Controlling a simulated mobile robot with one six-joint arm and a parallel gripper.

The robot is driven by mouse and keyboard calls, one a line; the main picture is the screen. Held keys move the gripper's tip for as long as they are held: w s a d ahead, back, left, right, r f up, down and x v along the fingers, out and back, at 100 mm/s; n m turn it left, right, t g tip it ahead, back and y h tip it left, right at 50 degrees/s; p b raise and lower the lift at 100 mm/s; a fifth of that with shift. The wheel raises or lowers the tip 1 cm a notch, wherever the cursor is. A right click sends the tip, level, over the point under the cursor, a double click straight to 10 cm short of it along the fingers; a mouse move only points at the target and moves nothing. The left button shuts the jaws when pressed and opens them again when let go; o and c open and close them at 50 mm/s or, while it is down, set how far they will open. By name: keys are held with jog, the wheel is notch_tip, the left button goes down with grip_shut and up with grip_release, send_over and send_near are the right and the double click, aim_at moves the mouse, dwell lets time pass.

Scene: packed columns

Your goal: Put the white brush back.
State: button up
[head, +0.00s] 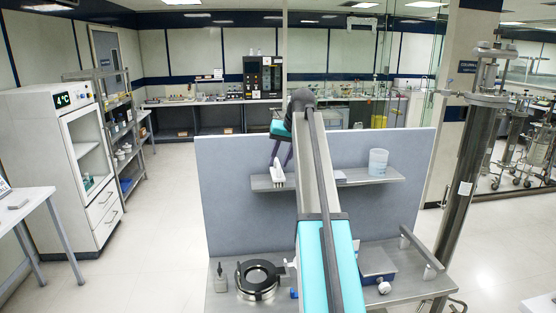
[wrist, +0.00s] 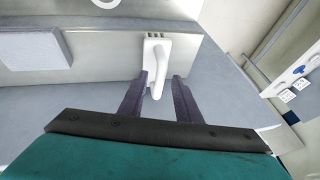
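The white brush (head: 277,174) stands on the shelf (head: 368,179) of the grey panel, near the shelf's left end. My gripper (head: 281,152) is just above the brush in the head view. In the wrist view my gripper (wrist: 160,80) has its fingers apart, one on each side of the handle, with a small gap visible.
A pale block (wrist: 38,48) lies beside the brush on the shelf. A translucent tub (head: 378,162) stands farther right. A tall steel column (head: 468,180) stands at right.

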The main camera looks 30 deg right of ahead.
jog(key=shift+r, duration=0.1)
jog(key=v, duration=1.2)
dwell(0.6)
dwell(0.4)
